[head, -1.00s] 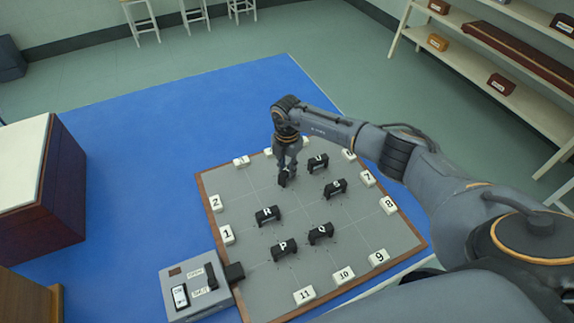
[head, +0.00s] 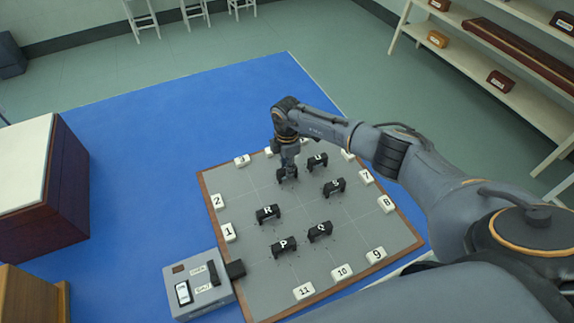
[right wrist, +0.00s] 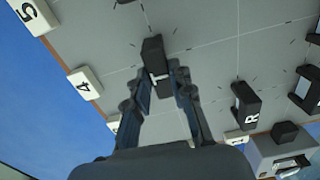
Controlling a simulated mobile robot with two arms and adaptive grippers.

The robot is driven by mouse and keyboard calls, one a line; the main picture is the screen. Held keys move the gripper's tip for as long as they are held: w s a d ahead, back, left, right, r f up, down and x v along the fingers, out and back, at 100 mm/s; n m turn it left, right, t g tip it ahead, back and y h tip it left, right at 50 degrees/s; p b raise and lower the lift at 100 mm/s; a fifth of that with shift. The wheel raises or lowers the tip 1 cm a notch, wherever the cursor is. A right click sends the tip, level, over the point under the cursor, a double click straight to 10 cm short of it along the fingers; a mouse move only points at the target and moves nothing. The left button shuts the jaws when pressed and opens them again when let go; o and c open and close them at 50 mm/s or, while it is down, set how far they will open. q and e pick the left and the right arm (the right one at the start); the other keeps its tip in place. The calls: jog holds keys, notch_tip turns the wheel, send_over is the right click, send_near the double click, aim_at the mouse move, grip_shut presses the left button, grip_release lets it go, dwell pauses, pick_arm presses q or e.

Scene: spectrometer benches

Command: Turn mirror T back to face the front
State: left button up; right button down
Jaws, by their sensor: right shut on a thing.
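Mirror T (head: 288,175) is a small black block on the grey board (head: 237,184), toward its back. In the right wrist view mirror T (right wrist: 152,52) stands between my fingertips, with part of a white T showing on the end toward me. My right gripper (head: 286,165) reaches down over it from above and is shut on it; the fingers also show in the right wrist view (right wrist: 164,86). The fingers hide much of its lettered face in the head view. My left gripper is in neither view.
Mirrors R (head: 267,213), P (head: 284,247), Q (head: 320,232), S (head: 334,187) and U (head: 317,161) stand nearby on the board. White numbered blocks line its edges.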

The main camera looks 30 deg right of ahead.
jog(key=shift+w+r, duration=0.1)
jog(key=c, duration=1.2)
grip_release()
jog(key=shift+o, duration=0.2)
notch_tip(320, 180, up, 12)
